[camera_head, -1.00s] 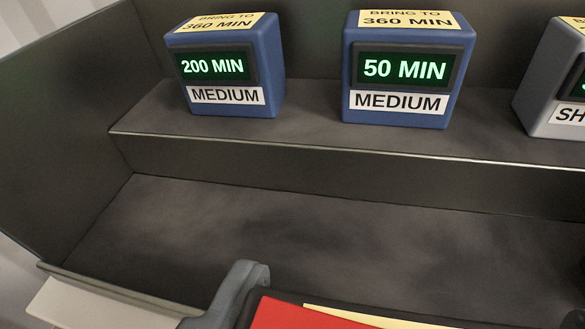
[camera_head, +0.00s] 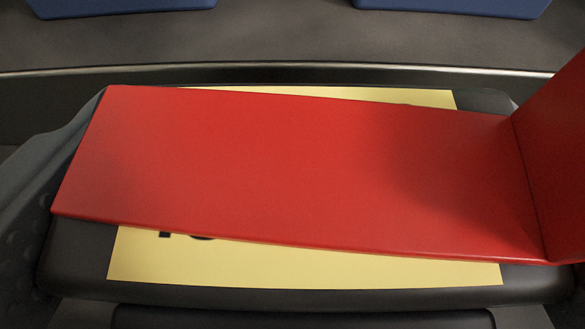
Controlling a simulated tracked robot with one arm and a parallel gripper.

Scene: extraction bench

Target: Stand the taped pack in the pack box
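The taped pack (camera_head: 75,255) fills most of the view, close up. It is dark, with a yellow label (camera_head: 310,265) and a wide red strip (camera_head: 290,170) across it that hides nearly all the lettering. At the right the red strip bends up into a raised flap (camera_head: 562,165). My gripper (camera_head: 298,180) has its grey left finger, with a dotted pad, against the pack's left end. Its right finger is hidden behind the flap. The gripper appears shut on the pack. I cannot make out a pack box.
A dark shelf (camera_head: 280,45) with a pale front edge lies beyond the pack. The bottoms of two blue boxes show on it, one at the left (camera_head: 120,8) and one at the right (camera_head: 452,8). The pack hides the floor in front of the shelf.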

